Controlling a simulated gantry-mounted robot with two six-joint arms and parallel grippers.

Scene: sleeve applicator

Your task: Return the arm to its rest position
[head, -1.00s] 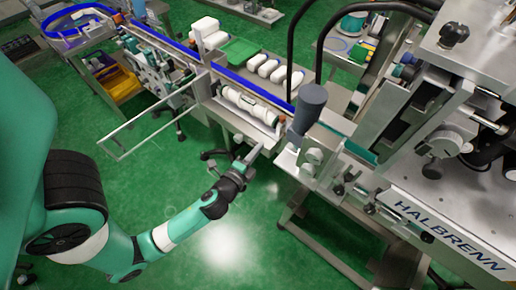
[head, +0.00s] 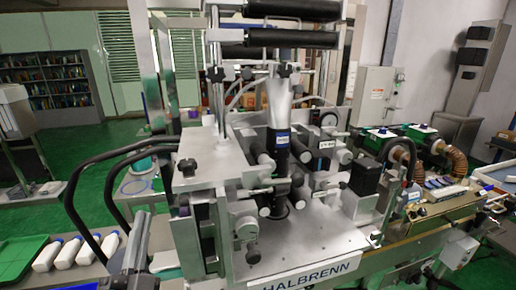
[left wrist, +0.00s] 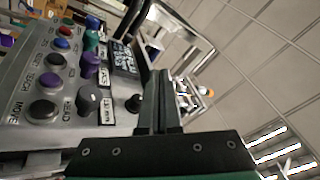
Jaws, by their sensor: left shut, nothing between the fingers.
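My left gripper (head: 139,224) shows at the lower left of the head view, in front of the sleeve applicator machine (head: 290,240). Its grey fingers point upward and hold nothing. In the left wrist view the left gripper (left wrist: 161,78) has its two fingers together, with a control panel (left wrist: 60,75) of knobs and buttons to their left. I cannot tell the exact gap to the panel; no contact shows. My right gripper is in neither view.
A black curved handle (head: 85,185) rises from the machine's left side, near the left gripper. White bottles (head: 65,252) and a green tray (head: 20,258) lie at the lower left. Green floor is open further back. Motors with brown hoses (head: 455,160) stand at the right.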

